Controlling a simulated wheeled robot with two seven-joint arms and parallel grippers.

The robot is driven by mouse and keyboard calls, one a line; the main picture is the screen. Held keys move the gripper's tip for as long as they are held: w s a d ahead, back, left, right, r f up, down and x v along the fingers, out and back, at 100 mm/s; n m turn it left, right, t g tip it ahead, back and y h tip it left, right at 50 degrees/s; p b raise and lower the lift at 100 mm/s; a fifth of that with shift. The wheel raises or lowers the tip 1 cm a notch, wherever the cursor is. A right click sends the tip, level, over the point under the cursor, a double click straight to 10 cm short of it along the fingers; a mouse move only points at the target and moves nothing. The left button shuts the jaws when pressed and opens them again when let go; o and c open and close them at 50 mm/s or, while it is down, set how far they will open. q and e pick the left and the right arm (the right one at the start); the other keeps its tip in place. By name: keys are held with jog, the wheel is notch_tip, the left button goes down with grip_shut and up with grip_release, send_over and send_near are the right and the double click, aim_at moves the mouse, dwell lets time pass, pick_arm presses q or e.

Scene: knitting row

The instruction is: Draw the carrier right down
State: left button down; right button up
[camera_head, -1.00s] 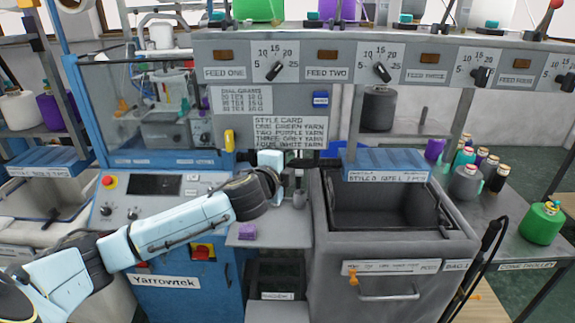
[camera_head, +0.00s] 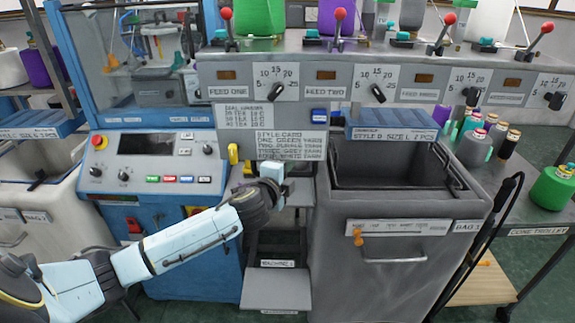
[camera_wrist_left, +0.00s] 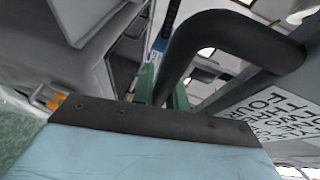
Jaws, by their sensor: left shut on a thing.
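My left gripper (camera_head: 287,186) is beneath the style card (camera_head: 290,146) in the head view, in front of the gap between the blue machine and the grey bin. My own arm and wrist hide most of what it holds. In the left wrist view its green fingers (camera_wrist_left: 163,88) are shut at a dark curved handle (camera_wrist_left: 212,32), which seems to be the carrier's. The carrier's body cannot be made out. My right gripper is not in view.
The blue machine (camera_head: 158,187) with buttons stands left of the gap. The grey bin (camera_head: 385,270) with an open top stands right. A low grey plate (camera_head: 276,291) juts out below. A yellow handle (camera_head: 233,154) is beside the style card.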

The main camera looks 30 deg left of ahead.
pick_arm(q)
notch_tip(320, 180, down, 22)
jog(key=b, duration=1.3)
jog(key=shift+s+d+b, duration=0.15)
jog(key=shift+s+b, duration=0.05)
jog(key=shift+b, duration=0.1)
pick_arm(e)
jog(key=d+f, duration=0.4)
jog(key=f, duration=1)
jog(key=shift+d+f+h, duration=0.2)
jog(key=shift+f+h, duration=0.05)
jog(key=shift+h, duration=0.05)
pick_arm(q)
jog(key=shift+f, duration=0.1)
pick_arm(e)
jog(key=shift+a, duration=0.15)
pick_arm(q)
jog(key=c, duration=1.4)
grip_release()
jog(key=shift+w, duration=0.1)
jog(key=shift+r, duration=0.2)
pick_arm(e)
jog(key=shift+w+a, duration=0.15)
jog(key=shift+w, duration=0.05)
